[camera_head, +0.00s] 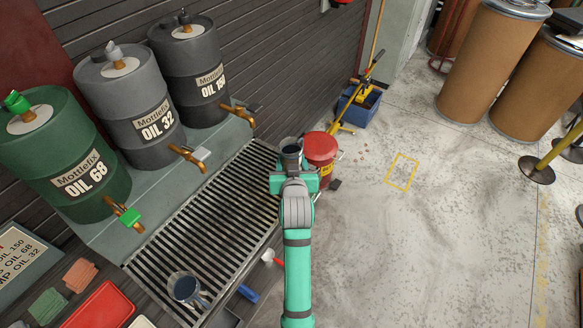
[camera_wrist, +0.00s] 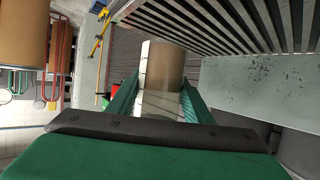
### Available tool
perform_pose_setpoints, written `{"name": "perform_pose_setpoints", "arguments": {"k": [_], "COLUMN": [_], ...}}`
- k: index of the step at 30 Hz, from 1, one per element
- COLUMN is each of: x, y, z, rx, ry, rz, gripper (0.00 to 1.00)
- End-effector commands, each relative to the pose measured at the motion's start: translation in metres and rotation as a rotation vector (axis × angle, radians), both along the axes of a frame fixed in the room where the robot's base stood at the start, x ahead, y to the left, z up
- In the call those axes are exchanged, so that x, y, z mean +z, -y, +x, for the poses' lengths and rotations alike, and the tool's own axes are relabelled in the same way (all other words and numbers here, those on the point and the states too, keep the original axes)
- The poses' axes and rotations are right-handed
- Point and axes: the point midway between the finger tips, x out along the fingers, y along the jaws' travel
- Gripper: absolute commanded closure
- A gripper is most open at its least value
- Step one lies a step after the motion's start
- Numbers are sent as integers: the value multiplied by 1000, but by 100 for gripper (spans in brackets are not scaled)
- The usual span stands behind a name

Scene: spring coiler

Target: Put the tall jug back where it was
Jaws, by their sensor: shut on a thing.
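My gripper (camera_head: 293,168) is shut on a metal jug (camera_head: 291,149), whose dark open top shows just beyond the fingers. It is near the far right end of the slatted drip grate (camera_head: 215,205), and the jug appears upright. I cannot tell whether it touches the grate. In the wrist view, the shiny jug (camera_wrist: 164,75) fills the space between the green fingers of my gripper (camera_wrist: 160,105). A second jug (camera_head: 186,287), blue-grey with a handle, stands on the near end of the grate.
Three drums stand left of the grate: green OIL 68 (camera_head: 65,155), grey OIL 32 (camera_head: 130,105) and dark OIL 150 (camera_head: 190,65). Their brass taps reach over it. A red can (camera_head: 320,150) stands just right of my gripper.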

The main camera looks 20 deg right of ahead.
Motion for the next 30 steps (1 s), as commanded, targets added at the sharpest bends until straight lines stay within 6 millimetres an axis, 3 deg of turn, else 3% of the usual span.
{"name": "perform_pose_setpoints", "arguments": {"k": [10, 23, 24, 25, 26, 30], "x": [-35, -40, -41, -41, -41, -41], "y": [3, 2, 2, 2, 2, 2], "z": [6, 6, 6, 6, 6, 6], "rx": [-1, -1, -1, -1, -1, -1], "ry": [-1, 1, 0, 1, 1, 0], "rz": [0, -1, 0, -1, -1, 0], "gripper": [84, 84, 49, 42, 35, 35]}}
